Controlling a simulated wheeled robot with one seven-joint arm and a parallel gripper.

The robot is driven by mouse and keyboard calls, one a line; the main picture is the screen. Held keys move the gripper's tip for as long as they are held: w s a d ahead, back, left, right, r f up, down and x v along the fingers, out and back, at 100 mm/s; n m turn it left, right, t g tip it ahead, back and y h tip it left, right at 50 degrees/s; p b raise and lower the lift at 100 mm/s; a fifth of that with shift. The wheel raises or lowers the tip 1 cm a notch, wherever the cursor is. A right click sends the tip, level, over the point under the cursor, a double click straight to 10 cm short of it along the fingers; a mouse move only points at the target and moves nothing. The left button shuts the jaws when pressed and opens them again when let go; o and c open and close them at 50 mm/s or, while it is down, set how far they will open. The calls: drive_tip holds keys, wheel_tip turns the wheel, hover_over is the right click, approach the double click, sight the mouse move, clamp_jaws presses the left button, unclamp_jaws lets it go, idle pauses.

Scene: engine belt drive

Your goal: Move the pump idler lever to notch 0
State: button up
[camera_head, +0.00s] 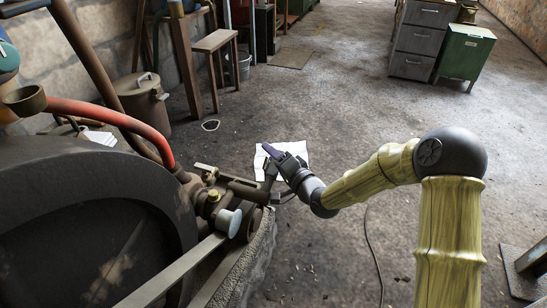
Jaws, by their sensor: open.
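My arm reaches from the right toward the engine, and my gripper (277,161) is at its left end, open, beside the machine's right end. A short dark upright bar (268,180), which may be the pump idler lever, rises from the machine just under the fingers. I cannot tell whether the fingers touch it or surround it. A purple tip shows at the fingers; whether it belongs to the gripper or the lever is unclear. No notch marks can be made out.
A large dark wheel (90,225) fills the lower left, with a red hose (115,118) above it. A flat belt or bar (170,273) runs below. A white sheet (291,148) lies on the floor behind the gripper. Cabinets (421,40) stand far back; the middle floor is mostly clear.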

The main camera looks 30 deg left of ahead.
clamp_jaws()
drive_tip(key=shift+p, duration=0.45)
drive_tip(key=shift+w+f+m+h+p, duration=0.15)
drive_tip(key=shift+f+m+h+p, duration=0.2)
drive_tip(key=shift+p, duration=0.6)
drive_tip(key=shift+f+m+g+h+p, duration=0.4)
drive_tip(key=shift+f+m+p, duration=0.4)
drive_tip(key=shift+f+p, duration=0.55)
drive_tip(key=shift+f+m+g+h+p, duration=0.4)
drive_tip(key=shift+f+m+p, duration=0.5)
drive_tip(key=shift+p, duration=0.7)
drive_tip(key=shift+f, duration=0.15)
unclamp_jaws()
